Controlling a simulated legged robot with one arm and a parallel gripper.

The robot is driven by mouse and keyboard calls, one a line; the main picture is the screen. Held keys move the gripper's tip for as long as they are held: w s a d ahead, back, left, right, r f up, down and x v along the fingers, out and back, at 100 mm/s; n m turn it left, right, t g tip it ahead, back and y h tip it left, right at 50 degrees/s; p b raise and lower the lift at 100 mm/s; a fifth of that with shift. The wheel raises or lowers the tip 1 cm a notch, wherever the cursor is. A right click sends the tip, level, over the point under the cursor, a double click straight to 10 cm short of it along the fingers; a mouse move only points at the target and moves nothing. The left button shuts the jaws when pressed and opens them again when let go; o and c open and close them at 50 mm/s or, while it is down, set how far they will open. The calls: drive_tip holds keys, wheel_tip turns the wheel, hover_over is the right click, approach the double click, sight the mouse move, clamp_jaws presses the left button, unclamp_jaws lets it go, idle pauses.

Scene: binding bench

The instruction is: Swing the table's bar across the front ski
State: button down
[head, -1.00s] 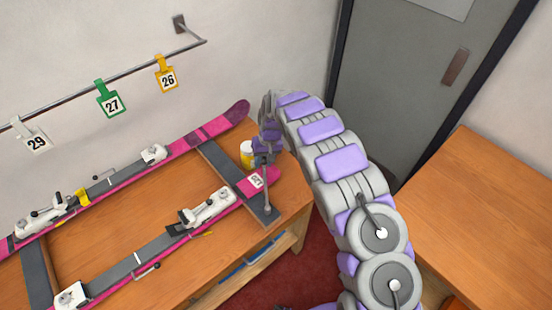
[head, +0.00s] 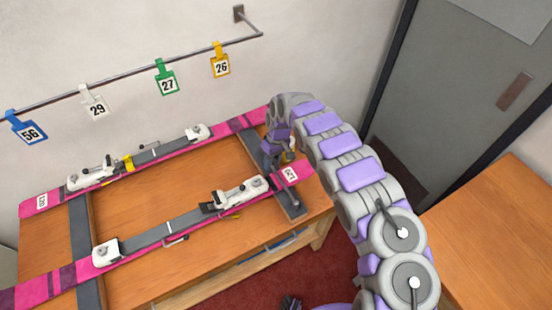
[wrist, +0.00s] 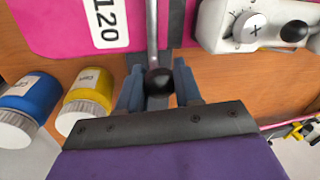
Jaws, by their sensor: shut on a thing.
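The front ski (head: 140,250) is pink with a grey middle and lies along the near side of the bench. Its end label (head: 290,174) reads 120. My gripper (wrist: 160,88) is shut on the black ball knob (wrist: 160,80) of the table's bar. The bar's thin metal rod (wrist: 152,30) runs from the knob over the front ski in the wrist view, between the label (wrist: 106,22) and the white binding (wrist: 245,25). I cannot tell whether the rod touches the ski. In the head view my gripper (head: 275,155) is behind the front ski and hides most of the bar.
The rear ski (head: 165,150) lies parallel behind. Blue (wrist: 28,95) and yellow (wrist: 88,95) pots stand beside my gripper. Number tags hang from a wall rail (head: 130,78). Another wooden table (head: 490,240) is at the right; red floor (head: 270,280) shows between.

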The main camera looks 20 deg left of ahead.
drive_tip(key=shift+a, duration=0.15)
drive_tip(key=c, duration=1.1)
unclamp_jaws()
drive_tip(key=o, duration=0.3)
drive_tip(key=shift+a, duration=0.15)
drive_tip(key=shift+r, duration=0.25)
drive_tip(key=w+d+r+p, duration=0.1)
drive_tip(key=w+r, duration=0.2)
drive_tip(key=r, duration=1.3)
drive_tip(key=shift+d+r, duration=0.15)
drive_tip(key=shift+r, duration=0.05)
